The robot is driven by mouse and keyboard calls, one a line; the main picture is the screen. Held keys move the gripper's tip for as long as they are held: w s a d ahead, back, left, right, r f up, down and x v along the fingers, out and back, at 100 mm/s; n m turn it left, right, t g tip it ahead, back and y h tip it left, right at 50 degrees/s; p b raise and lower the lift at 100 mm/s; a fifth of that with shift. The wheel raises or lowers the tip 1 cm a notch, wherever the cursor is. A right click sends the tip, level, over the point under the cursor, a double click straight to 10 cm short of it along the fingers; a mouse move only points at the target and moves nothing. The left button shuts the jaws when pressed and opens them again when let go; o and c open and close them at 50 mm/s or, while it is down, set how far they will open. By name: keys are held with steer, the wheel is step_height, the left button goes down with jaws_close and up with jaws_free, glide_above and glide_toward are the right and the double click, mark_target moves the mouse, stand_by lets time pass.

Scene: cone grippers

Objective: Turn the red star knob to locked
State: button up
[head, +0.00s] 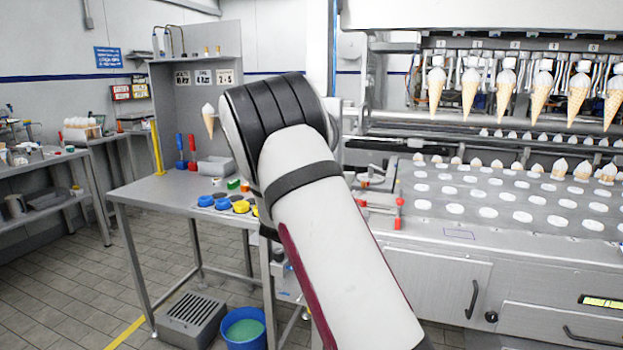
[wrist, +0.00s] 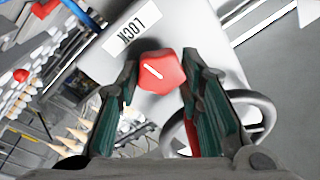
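The red star knob (wrist: 160,76) sits on a pale panel (wrist: 220,40) in the centre of the wrist view. A short white line on its face slants from upper left to lower right. A tilted white LOCK label (wrist: 137,30) is on the panel just above the knob. My gripper (wrist: 160,82) is open, with its two green-padded fingers on either side of the knob. The fingertips are very close to its edges; I cannot tell whether they touch it. In the head view my arm hides the gripper and the knob.
A grey handwheel (wrist: 255,115) is close to the right finger. In the head view, the cone machine (head: 470,200) fills the right side. A steel workbench (head: 150,190) stands left, with a blue bucket (head: 243,335) and a grey crate (head: 190,318) on the floor.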

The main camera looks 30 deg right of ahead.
steer(key=o, duration=0.4)
steer(key=shift+o, duration=0.2)
steer(key=v, duration=1.2)
steer(key=shift+f, duration=0.1)
